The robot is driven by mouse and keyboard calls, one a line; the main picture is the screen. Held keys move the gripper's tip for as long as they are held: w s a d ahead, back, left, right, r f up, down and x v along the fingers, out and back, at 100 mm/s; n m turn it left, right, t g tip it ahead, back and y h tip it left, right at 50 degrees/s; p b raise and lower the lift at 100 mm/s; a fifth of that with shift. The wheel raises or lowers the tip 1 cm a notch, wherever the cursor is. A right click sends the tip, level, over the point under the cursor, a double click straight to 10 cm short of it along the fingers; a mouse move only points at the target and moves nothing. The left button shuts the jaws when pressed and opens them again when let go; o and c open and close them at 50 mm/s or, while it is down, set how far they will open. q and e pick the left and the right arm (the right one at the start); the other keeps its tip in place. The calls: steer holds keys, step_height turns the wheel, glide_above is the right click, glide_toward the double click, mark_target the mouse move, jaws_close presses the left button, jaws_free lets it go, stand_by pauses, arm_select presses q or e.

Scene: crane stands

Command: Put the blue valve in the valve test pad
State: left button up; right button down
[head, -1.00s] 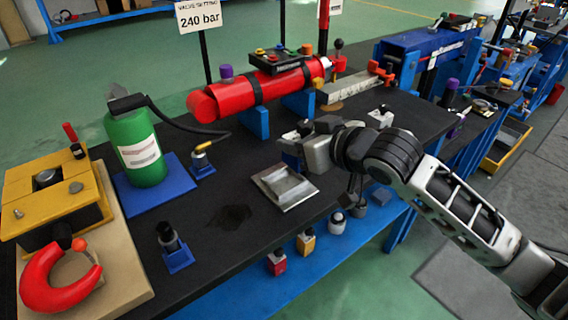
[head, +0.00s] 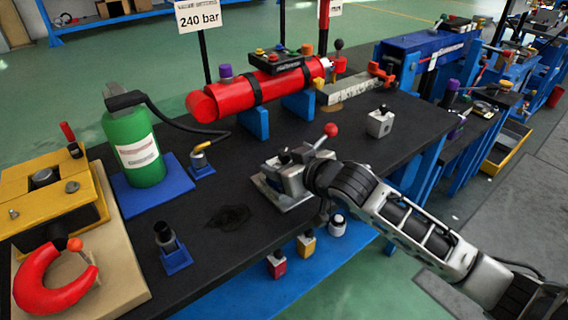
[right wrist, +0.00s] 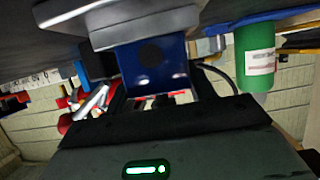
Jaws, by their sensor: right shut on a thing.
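The blue valve shows in the right wrist view as a blue block (right wrist: 152,68) with a dark round hole. A silver lever with a red knob (head: 330,130) sticks up behind my gripper in the head view and seems to belong to it. The valve test pad (head: 296,205) is a grey metal plate near the front edge of the black table; its underlying grey edge fills the top of the wrist view (right wrist: 135,20). My right gripper (head: 287,172) is shut on the valve over the pad, hiding most of both. I cannot tell whether valve and pad touch. My left gripper is out of view.
A grey block (head: 380,123) stands to the right on the table. A red cylinder (head: 265,88) lies behind, and a green bottle (head: 135,150) stands left. A small blue stand (head: 174,258) is at the front left. Several coloured blocks sit on the lower blue shelf (head: 265,300).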

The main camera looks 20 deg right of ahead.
steer(key=c, duration=0.8)
jaws_free()
steer(key=shift+f, duration=0.1)
steer(key=shift+s+d+r, duration=0.1)
steer(key=shift+s+r, duration=0.1)
steer(key=v, duration=1.2)
steer(key=shift+m+g, duration=0.5)
steer(key=shift+g, duration=0.1)
steer(key=s+a+f, duration=0.1)
steer(key=f, duration=0.2)
steer(key=s+a+f, duration=0.1)
steer(key=s+f, duration=0.1)
steer(key=f, duration=0.2)
steer(key=s+a+f, duration=0.1)
steer(key=s+f, duration=0.1)
steer(key=f, duration=0.1)
steer(key=shift+a+f+p, duration=0.25)
steer(key=shift+a+p, duration=0.05)
steer(key=s+a+f+m+h, duration=0.1)
steer(key=s+a+f, duration=0.1)
steer(key=s+f, duration=0.6)
steer(key=shift+s+a+f+g, duration=0.2)
steer(key=shift+g, duration=0.2)
